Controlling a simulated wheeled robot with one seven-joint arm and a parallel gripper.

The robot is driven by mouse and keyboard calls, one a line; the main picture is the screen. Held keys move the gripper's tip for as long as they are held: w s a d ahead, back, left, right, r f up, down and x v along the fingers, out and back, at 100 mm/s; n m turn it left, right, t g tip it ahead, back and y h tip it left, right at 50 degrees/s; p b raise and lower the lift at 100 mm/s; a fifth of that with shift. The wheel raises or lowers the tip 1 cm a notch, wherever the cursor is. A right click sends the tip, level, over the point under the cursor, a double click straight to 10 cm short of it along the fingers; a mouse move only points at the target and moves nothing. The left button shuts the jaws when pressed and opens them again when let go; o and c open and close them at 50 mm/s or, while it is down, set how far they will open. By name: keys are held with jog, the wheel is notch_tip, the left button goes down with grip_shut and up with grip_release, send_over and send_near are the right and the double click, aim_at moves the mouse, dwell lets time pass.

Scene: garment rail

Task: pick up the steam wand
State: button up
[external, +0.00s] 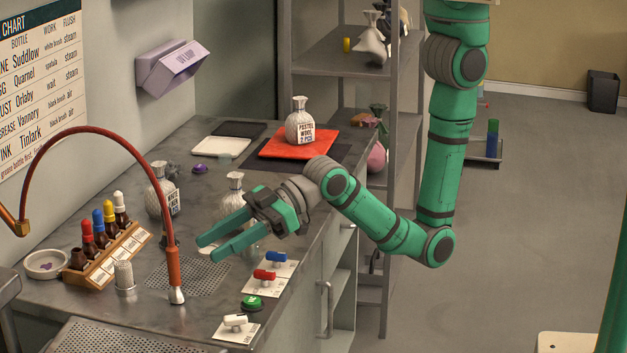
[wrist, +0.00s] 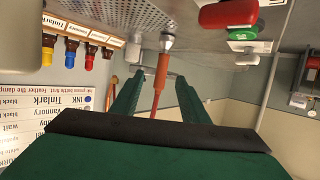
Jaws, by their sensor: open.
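The steam wand (external: 173,267) has an orange-red handle and a pale metal nozzle. It stands upright, nozzle down, at the counter's front part, with a thin red hose arching from its top to a brass fitting at the left. My gripper (external: 205,248) is open and empty, reaching left over the counter with its green fingers toward the wand. In the wrist view, which is upside down, the wand (wrist: 161,72) shows between the two fingers, seemingly just past their tips. I cannot tell the exact gap.
A wooden rack of dropper bottles (external: 107,254) and a small metal canister (external: 124,277) stand left of the wand. A perforated plate (external: 190,275) is set in the counter.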

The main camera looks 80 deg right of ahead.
aim_at(174, 273)
jog(key=shift+m+h, duration=0.5)
jog(key=shift+m, duration=0.1)
jog(key=x, duration=0.4)
jog(key=r+x, duration=0.1)
jog(key=x, duration=0.4)
jog(key=a+r+x, duration=0.1)
jog(key=x, duration=0.3)
jog(key=shift+w+a, duration=0.35)
jog(key=shift+r, duration=0.1)
grip_shut()
